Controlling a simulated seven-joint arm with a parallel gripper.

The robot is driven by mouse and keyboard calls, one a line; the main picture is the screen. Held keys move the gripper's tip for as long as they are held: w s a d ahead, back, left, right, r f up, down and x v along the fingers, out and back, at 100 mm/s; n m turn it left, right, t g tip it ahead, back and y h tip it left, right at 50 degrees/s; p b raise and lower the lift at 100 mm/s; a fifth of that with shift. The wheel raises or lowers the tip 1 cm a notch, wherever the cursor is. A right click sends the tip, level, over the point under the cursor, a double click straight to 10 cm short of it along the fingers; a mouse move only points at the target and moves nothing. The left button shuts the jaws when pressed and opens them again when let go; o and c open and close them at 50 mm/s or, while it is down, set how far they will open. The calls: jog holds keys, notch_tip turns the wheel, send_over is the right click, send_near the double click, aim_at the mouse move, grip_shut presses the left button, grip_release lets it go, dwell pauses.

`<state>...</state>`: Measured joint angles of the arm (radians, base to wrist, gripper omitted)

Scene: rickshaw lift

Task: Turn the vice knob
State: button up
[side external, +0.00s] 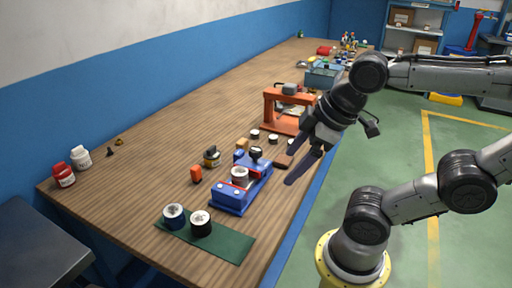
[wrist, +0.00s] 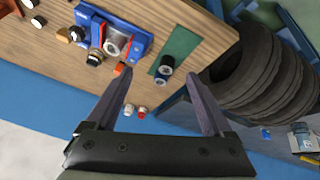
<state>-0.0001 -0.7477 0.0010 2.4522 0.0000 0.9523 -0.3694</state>
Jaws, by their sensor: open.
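The blue vice (side external: 230,196) stands on the wooden bench with a silver round part (side external: 239,174) between its red-edged jaws. A dark knob (side external: 257,152) rises at its far end. The vice also shows at the upper left of the wrist view (wrist: 138,46); which dark shape there is the knob, I cannot tell. My gripper (side external: 289,165) is open and empty, above and to the right of the vice in the side view. In the wrist view my gripper (wrist: 160,74) has its fingers spread, with the vice left of them. It appears to touch nothing.
Two jars (side external: 187,219) stand on a green mat (side external: 236,247) in front of the vice. An orange press frame (side external: 270,108) stands behind.

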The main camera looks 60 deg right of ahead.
jog(key=w+d+r+n, duration=0.2)
jog(key=w+r+n, duration=0.3)
jog(key=n, duration=0.1)
jog(key=n+g, duration=0.5)
jog(key=g, duration=0.1)
send_over(256, 149)
notch_tip(256, 149, down, 8)
notch_tip(256, 149, down, 13)
jog(key=shift+a, duration=0.1)
grip_shut()
